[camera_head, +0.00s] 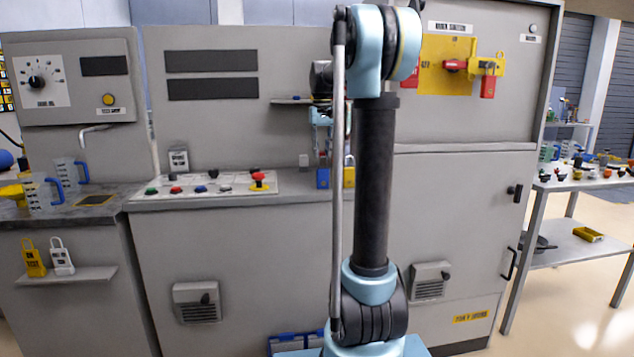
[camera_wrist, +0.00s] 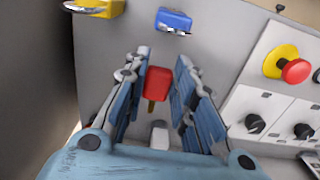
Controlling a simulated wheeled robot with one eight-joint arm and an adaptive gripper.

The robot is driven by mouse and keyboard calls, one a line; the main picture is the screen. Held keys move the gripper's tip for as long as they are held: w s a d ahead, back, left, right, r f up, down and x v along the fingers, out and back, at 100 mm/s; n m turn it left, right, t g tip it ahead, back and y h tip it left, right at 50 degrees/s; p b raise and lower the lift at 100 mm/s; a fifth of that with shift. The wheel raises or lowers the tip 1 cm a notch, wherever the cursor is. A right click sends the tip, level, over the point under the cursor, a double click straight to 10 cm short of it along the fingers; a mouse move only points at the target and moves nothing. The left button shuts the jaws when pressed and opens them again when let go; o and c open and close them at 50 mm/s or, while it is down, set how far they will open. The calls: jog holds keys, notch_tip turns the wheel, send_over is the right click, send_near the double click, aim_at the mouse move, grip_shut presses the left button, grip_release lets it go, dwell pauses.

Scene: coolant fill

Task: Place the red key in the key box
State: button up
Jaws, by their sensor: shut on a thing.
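The red key (camera_wrist: 157,84) is between the two fingers of my gripper (camera_wrist: 157,68) in the wrist view, with its brassy shaft pointing down in the picture. My gripper is shut on it. In the head view my gripper (camera_head: 320,125) is in front of the grey cabinet, partly hidden behind my arm, and the key cannot be made out there. I cannot pick out the key box for certain. A small pale box-like piece (camera_wrist: 160,135) shows below the key in the wrist view, and a small grey piece (camera_head: 304,160) is on the cabinet near my gripper.
A blue padlock (camera_head: 323,177) and a yellow padlock (camera_head: 349,175) are below my gripper at the counter edge. A control panel (camera_head: 205,187) with a red knob on yellow is to the left. A small shelf (camera_head: 290,101) is close to my gripper. A yellow lockout plate (camera_head: 440,75) is upper right.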

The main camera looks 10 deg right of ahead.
jog(key=shift+f, duration=5.1)
jog(key=o, duration=0.8)
jog(key=shift+f, duration=0.1)
